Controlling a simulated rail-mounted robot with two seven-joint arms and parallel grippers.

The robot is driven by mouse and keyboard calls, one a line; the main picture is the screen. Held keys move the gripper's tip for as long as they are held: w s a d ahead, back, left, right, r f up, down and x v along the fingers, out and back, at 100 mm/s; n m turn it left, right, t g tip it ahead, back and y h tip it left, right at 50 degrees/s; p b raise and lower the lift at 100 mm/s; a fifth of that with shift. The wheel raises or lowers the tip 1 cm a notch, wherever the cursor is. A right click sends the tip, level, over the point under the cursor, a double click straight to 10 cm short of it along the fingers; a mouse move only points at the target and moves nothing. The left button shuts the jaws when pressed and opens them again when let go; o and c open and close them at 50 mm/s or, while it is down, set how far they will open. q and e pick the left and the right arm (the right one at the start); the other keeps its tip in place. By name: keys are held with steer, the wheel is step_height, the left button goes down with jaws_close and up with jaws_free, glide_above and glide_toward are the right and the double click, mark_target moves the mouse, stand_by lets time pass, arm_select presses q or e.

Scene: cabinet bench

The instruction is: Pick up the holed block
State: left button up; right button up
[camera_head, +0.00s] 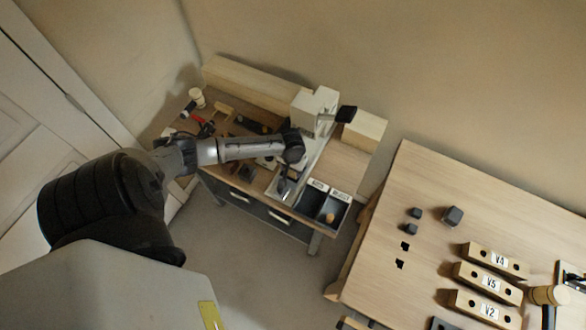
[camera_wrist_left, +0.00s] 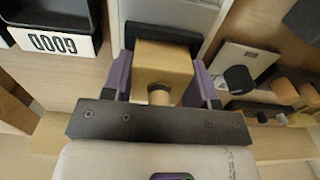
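The holed block (camera_wrist_left: 165,68) shows in the left wrist view as a tan wooden block with a round hole in its near face. It sits between the two purple-edged fingers of my left gripper (camera_wrist_left: 165,85), one on each side. The fingers lie very close to its sides; I cannot tell if they press on it. A dark piece (camera_wrist_left: 165,32) lies directly behind the block. In the head view my left gripper (camera_head: 283,185) is over the front of the small bench, and the block cannot be made out there. My right gripper is not in view.
A bin labelled GOOD (camera_wrist_left: 55,42) stands at the left in the wrist view. In the head view two labelled dark bins (camera_head: 327,203) are just right of the gripper. A pale machine (camera_head: 316,108) stands behind. A larger table (camera_head: 400,205) with labelled blocks is at the right.

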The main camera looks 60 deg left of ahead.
arm_select(q)
steer(key=c, duration=0.4)
steer(key=shift+r, duration=0.1)
steer(key=shift+c, duration=0.2)
